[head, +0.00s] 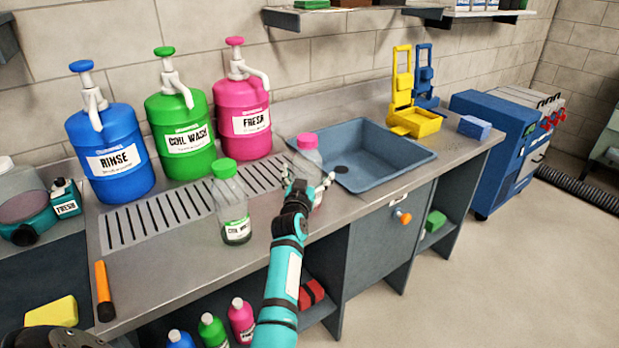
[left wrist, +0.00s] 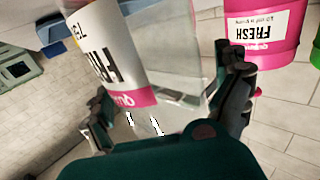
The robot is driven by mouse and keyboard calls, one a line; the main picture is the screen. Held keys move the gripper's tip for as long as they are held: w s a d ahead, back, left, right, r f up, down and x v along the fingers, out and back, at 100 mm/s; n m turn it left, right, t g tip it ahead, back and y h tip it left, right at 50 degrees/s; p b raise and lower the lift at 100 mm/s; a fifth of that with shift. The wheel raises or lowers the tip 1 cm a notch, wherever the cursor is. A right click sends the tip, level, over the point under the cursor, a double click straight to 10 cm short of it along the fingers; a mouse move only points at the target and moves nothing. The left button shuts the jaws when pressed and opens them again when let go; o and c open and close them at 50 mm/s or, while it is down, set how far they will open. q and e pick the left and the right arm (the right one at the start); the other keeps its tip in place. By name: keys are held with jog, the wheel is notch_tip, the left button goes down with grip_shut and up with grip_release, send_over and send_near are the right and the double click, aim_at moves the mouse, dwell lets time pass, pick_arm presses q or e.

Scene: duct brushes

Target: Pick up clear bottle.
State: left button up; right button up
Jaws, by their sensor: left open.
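A clear bottle with a pink cap (head: 307,142) stands at the counter's edge by the sink. Its lower part is hidden behind my gripper in the head view. In the left wrist view the clear bottle (left wrist: 115,60) shows a white and pink label. My left gripper (head: 308,180) is open, with its fingers on either side of this bottle; I cannot tell if they touch it. The fingers also show in the left wrist view (left wrist: 168,88). Another clear bottle (head: 232,205), green-capped with a green-and-white label, stands to the left. My right gripper is not in view.
Blue (head: 110,155), green (head: 181,135) and pink (head: 243,118) pump jugs stand behind the drain grooves. The sink (head: 400,158) is to the right. An orange-and-black tool (head: 104,290) lies at front left.

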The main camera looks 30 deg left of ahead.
pick_arm(q)
jog(key=shift+s+d+r, duration=0.2)
jog(key=shift+s+r, duration=0.2)
jog(key=shift+c, duration=0.7)
jog(key=shift+s+d+r, duration=0.1)
jog(key=shift+s+r, duration=0.1)
jog(key=shift+c, duration=1.1)
jog(key=shift+w+f, duration=0.25)
jog(key=shift+f, duration=0.1)
jog(key=c, duration=0.7)
jog(key=shift+c, duration=1.1)
jog(key=shift+s, duration=0.1)
jog(key=shift+c, duration=0.3)
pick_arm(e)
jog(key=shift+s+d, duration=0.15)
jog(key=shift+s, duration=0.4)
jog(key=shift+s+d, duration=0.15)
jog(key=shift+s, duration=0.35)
